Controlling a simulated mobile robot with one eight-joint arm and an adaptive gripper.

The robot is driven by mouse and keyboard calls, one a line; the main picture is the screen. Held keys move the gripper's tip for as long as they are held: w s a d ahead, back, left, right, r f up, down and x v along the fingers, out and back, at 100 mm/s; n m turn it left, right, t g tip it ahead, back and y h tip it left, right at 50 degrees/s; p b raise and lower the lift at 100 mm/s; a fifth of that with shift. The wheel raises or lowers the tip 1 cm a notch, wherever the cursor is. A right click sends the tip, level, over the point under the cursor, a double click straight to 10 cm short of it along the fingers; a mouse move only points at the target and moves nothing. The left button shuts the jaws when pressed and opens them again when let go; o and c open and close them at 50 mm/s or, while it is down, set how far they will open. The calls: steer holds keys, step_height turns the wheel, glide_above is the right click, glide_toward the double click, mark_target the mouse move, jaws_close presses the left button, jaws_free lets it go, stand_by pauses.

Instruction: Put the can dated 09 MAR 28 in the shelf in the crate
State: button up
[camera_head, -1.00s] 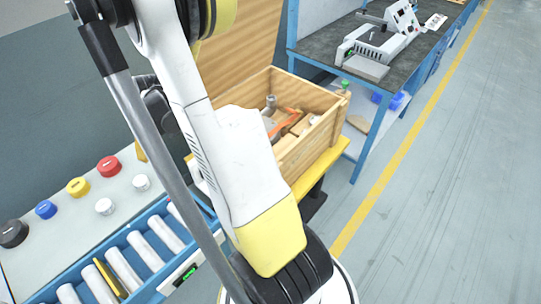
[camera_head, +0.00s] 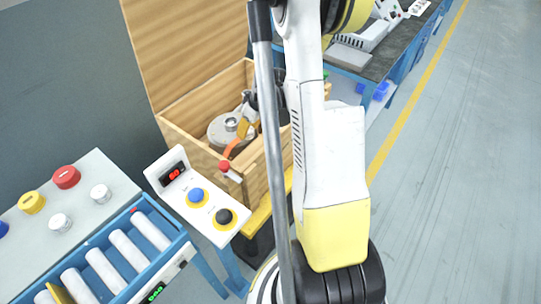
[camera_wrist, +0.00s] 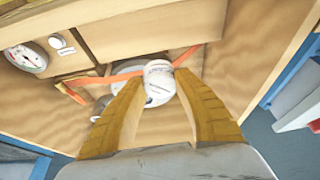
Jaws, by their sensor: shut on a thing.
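My gripper (camera_wrist: 160,95) is shut on a small white can (camera_wrist: 158,72), which shows between the two yellow-tan fingertips in the wrist view. Dark marks show on the can, but I cannot read a date. The open wooden crate (camera_head: 255,180) stands in the middle of the head view, with my gripper (camera_head: 244,128) at its opening, partly hidden by my arm. In the wrist view the can is over the crate's inside, near an orange strip (camera_wrist: 118,77). I cannot tell whether it touches anything there. The shelf is not recognisable in view.
A grey round part (camera_head: 218,130) lies in the crate. A round gauge (camera_wrist: 27,58) shows at left in the wrist view. A control box (camera_head: 198,197) with blue and black buttons stands close in front of the crate, beside a roller conveyor (camera_head: 110,260). The floor at right is clear.

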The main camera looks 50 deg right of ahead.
mark_target(247, 153)
step_height(247, 153, down, 10)
steer(key=b, duration=0.4)
steer(key=shift+r+b, duration=0.1)
steer(key=shift+b, duration=0.2)
steer(key=o, duration=1.2)
